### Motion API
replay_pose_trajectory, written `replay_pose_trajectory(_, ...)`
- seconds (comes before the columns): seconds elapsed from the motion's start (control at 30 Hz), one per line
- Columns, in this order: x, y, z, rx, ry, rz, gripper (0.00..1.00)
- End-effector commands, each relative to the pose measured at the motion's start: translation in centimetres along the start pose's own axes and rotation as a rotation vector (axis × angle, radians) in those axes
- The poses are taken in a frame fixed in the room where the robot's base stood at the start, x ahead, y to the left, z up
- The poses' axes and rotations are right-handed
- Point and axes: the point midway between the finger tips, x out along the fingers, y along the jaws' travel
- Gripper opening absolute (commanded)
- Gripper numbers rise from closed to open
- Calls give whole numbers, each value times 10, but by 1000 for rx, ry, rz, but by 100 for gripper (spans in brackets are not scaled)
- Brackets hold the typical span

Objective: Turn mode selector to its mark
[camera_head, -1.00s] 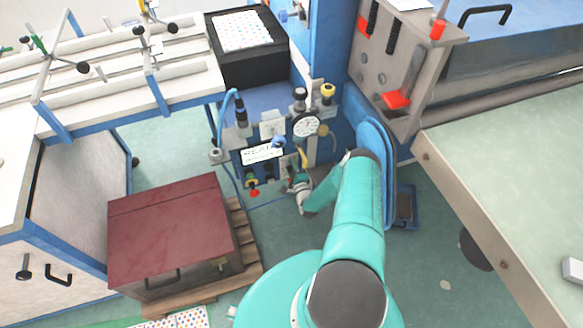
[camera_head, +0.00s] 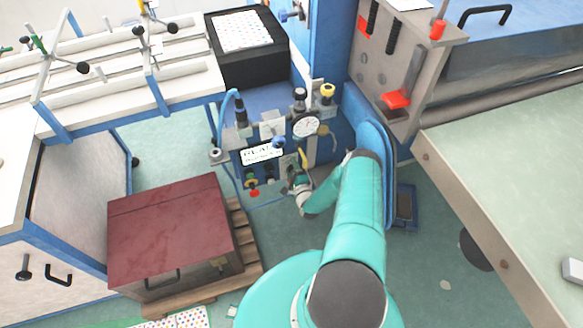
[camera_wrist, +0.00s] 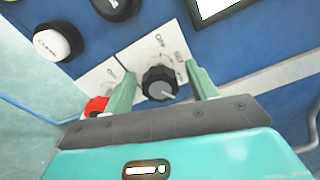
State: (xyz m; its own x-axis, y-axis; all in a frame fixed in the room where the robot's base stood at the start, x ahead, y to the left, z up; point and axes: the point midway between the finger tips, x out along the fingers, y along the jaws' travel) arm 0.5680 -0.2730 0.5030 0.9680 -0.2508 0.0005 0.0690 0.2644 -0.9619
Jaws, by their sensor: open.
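The mode selector (camera_wrist: 160,84) is a black ribbed knob with a light pointer line, on a white plate marked "OFF" and other symbols in the wrist view. Its pointer line aims toward the lower right of the picture. My gripper (camera_wrist: 162,88) is open, with one teal finger on each side of the knob. The left finger stands near the knob's left side and the right finger is a little apart from its right side. I cannot tell whether either finger touches it. In the head view my gripper (camera_head: 298,178) is at the control panel (camera_head: 262,170), and the knob is hidden.
A red knob (camera_wrist: 97,105) sits just left of the left finger. A gauge (camera_head: 306,124) stands above the panel. A maroon-topped box (camera_head: 170,235) stands on a pallet to the left.

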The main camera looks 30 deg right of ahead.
Motion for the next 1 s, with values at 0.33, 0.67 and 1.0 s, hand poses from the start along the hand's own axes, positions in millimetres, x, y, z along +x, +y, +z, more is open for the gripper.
replay_pose_trajectory(0.33,-69,0,-1,2,3,3,57)
replay_pose_trajectory(0.67,-125,0,0,1,1,1,57)
replay_pose_trajectory(1.0,-131,0,0,0,1,-1,57)
